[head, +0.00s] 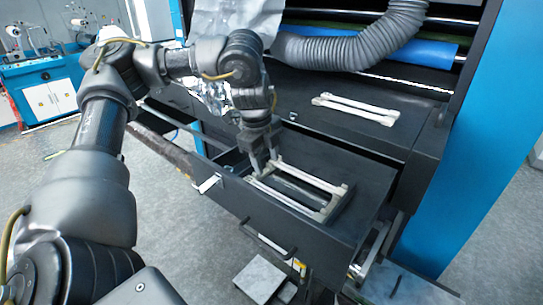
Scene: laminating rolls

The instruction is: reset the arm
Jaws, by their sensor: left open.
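My left arm comes in from the left and reaches over an open black drawer (358,211). My left gripper (266,170) is open and points down at the back left corner of a pale frame-like part (308,180) lying in the drawer. Its fingertips are very close to that part; I cannot tell whether they touch it. Nothing shows between the fingers. My right gripper is not in view.
A similar pale part (355,108) lies on the black machine top behind the drawer. A grey ribbed hose (375,42) and a blue roll (425,53) are above it. A blue panel (480,140) stands at right. A small grey platform (260,279) sits below the drawer.

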